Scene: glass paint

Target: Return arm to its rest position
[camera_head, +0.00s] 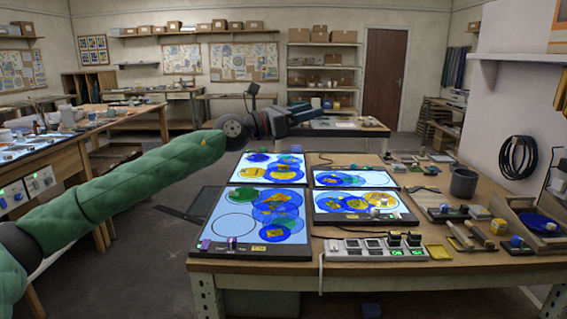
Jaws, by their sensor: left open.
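My left arm, in a green quilted sleeve, comes in from the left and reaches across the head view. Its dark left gripper (308,113) is held up in the air, beyond the far edge of the workbench in the picture, and is open. I see nothing held in it. My right gripper is not in view.
The wooden workbench (470,268) carries several lit panels (232,226) with blue and yellow discs. Another bench (85,128) is at left. The floor between (150,245) is clear.

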